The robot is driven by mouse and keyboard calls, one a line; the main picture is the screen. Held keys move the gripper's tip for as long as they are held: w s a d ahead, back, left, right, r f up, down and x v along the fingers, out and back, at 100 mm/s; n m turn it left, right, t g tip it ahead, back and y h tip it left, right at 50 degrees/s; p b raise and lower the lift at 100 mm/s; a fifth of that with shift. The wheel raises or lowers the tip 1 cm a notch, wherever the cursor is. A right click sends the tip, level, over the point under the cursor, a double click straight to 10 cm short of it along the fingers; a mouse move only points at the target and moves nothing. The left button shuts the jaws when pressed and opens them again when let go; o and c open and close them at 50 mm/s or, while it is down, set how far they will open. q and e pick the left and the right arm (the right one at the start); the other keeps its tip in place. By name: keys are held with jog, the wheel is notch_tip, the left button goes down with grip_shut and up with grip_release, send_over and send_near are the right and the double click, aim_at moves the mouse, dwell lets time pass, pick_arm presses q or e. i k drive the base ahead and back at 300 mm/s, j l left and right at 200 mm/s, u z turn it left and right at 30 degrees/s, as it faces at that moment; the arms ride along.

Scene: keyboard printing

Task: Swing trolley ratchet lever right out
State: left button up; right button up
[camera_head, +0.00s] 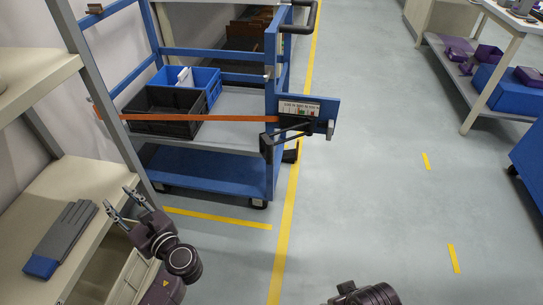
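The blue trolley (271,90) stands at upper left, with an orange strap (200,117) stretched across its front. The strap runs to a black ratchet with a lever (288,133) at the trolley's right front post, below a labelled panel (326,107). The lever's dark end sits toward the left, in front of the post; its exact angle is hard to tell. My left gripper (118,200) is at lower left, fingers spread and empty, well apart from the lever. Only a dark part of my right arm shows at the bottom edge; its fingers are out of view.
A black crate (160,126) and a blue crate (207,80) stand on the trolley. A beige shelf (75,178) with grey-blue gloves (62,238) is at left. A bench with purple parts (488,53) is at upper right. The grey floor between is clear.

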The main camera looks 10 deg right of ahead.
aim_at(267, 145)
jog(key=l+z, duration=0.15)
jog(key=l, duration=0.35)
jog(key=i+l+z, duration=0.15)
jog(key=l, duration=0.35)
jog(key=l+z, duration=0.15)
jog(key=l, duration=0.35)
